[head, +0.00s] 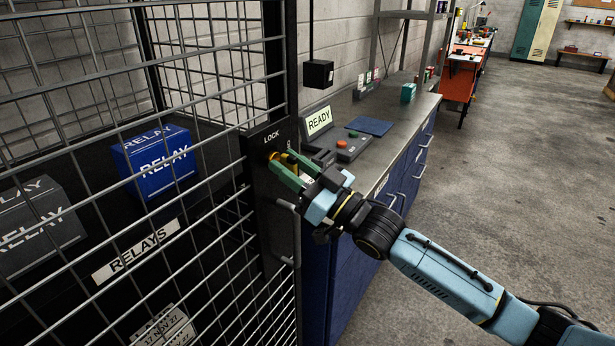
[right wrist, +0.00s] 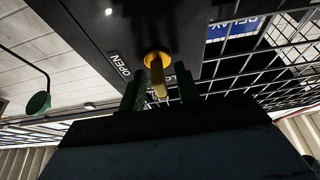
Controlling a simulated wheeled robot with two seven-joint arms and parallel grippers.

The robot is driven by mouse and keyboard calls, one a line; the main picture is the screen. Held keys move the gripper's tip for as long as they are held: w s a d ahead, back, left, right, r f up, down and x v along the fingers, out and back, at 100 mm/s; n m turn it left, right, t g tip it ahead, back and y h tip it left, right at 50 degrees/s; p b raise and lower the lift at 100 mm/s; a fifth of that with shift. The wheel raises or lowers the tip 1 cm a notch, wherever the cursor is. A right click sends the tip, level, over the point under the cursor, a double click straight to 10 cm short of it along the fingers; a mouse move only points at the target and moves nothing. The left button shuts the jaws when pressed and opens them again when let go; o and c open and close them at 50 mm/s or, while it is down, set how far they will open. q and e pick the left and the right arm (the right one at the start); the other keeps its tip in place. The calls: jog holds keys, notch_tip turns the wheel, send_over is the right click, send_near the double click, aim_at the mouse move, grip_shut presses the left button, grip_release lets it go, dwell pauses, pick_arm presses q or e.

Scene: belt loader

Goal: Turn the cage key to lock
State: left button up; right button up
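The cage key (right wrist: 157,76) is yellow and sits in a round brass lock on the dark lock plate (head: 268,138) of the cage door. In the head view it is mostly hidden by my right gripper (head: 293,168). The plate reads LOCK at the top left, and OPEN (right wrist: 119,64) shows in the right wrist view. My right gripper, with green fingers, is at the lock. In the right wrist view its fingers (right wrist: 160,92) stand on either side of the key, with gaps visible between. My left gripper is not in view.
The wire mesh cage door (head: 150,230) fills the left, with a grey handle (head: 288,232) below the lock. Behind it are a blue RELAY box (head: 160,165) and a grey one (head: 40,228). A bench (head: 400,125) with a READY screen (head: 319,121) stands behind the gripper. Floor on the right is clear.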

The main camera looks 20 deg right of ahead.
jog(key=v, duration=1.3)
jog(key=shift+b, duration=0.45)
jog(key=shift+d+f, duration=0.1)
jog(key=w+d+f+m+h, duration=0.2)
jog(key=d+f+h, duration=0.15)
jog(key=f, duration=0.55)
jog(key=w+d+f+m+h, duration=0.2)
jog(key=d+f+h, duration=0.15)
jog(key=f, duration=0.55)
jog(key=s+d+f+m+g+h, duration=0.1)
jog(key=s+d+f+g+h, duration=0.2)
jog(key=f, duration=0.9)
jog(key=s+f+m+g+h, duration=0.15)
jog(key=s+f, duration=0.35)
jog(key=f, duration=0.6)
jog(key=s+a+f+g+h, duration=0.15)
jog(key=s+f+g, duration=0.45)
jog(key=s+f, duration=0.8)
jog(key=s+a+f+g, duration=0.2)
jog(key=s+f, duration=0.1)
jog(key=s, duration=0.4)
jog(key=s+a+f+g, duration=0.2)
jog(key=s+f, duration=0.1)
jog(key=s, duration=0.5)
jog(key=s+a+f+n+g, duration=0.1)
jog(key=s+a+f+g, duration=0.1)
jog(key=s, duration=0.6)
jog(key=shift+a+f+h, duration=0.25)
jog(key=shift+f+h, duration=0.15)
jog(key=shift+f, duration=0.4)
